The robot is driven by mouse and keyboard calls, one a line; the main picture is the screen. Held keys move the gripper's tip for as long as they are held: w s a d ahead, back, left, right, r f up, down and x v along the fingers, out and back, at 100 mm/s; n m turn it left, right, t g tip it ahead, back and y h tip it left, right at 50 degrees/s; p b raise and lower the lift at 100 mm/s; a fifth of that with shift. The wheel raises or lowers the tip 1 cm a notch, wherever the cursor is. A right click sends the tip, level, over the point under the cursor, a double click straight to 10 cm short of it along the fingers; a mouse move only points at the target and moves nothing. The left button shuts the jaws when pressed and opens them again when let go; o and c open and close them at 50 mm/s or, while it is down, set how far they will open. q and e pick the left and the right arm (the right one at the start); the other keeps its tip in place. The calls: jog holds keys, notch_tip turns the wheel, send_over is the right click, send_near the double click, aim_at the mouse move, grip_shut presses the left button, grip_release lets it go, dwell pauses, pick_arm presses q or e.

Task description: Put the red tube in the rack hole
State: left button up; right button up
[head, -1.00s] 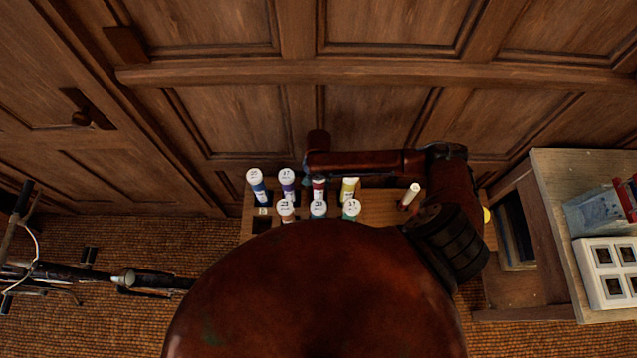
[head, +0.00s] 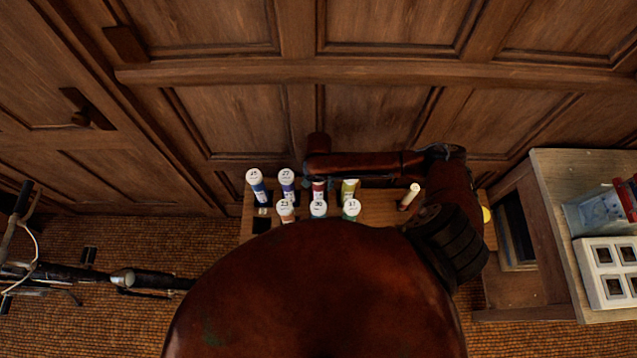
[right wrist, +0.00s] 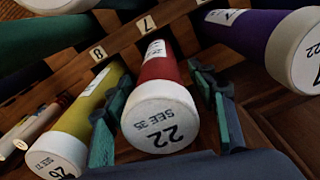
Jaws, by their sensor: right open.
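The red tube (head: 319,190) has a white cap and stands among other capped tubes in the wooden rack (head: 378,208). In the right wrist view the red tube (right wrist: 160,68) shows cap-first, marked 22, by the rack label 7. My right gripper (right wrist: 160,115) is open, with one teal-padded finger on each side of the red tube. I cannot tell whether either finger touches it. In the head view my right arm's links cover most of this gripper. An empty dark hole (head: 262,226) shows at the rack's front left. The tube's lower end is hidden. My left gripper is not in view.
Blue (head: 258,192), purple (head: 287,190) and yellow-green (head: 349,189) tubes stand close by, with more in front. A pale thin stick (head: 410,194) leans at the right. A side table (head: 560,190) holds a white block (head: 606,270). A panelled wall rises behind.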

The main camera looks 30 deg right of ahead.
notch_tip(320, 180, up, 12)
jog(key=shift+r+p, duration=0.15)
jog(key=shift+p, duration=0.8)
